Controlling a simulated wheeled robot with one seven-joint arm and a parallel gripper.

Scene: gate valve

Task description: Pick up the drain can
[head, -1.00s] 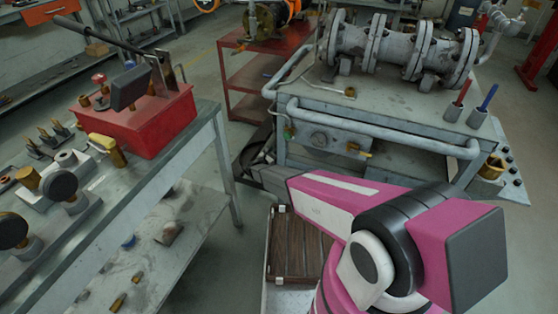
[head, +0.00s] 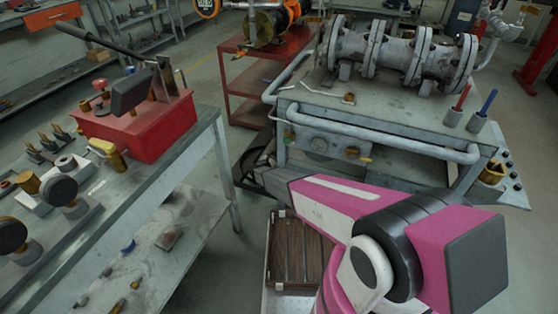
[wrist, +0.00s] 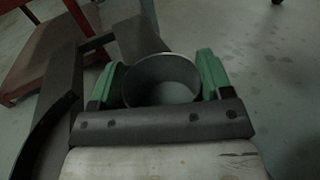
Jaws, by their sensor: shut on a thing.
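In the wrist view, a round, open-topped grey metal can (wrist: 162,82) sits between the green fingers of my gripper (wrist: 162,76). The fingers are shut on its two sides, and I look into its open mouth. Its lower part is hidden behind the dark bar of my gripper. In the head view my pink arm reaches left in front of the valve bench. My gripper and the held can cannot be made out clearly there.
The valve bench (head: 400,165) carries a large flanged pipe (head: 400,55), with a rail along its front. A brass-coloured cup (head: 492,172) hangs at its right. A workbench (head: 110,205) with a red box (head: 140,125) stands left. Floor shows between the benches.

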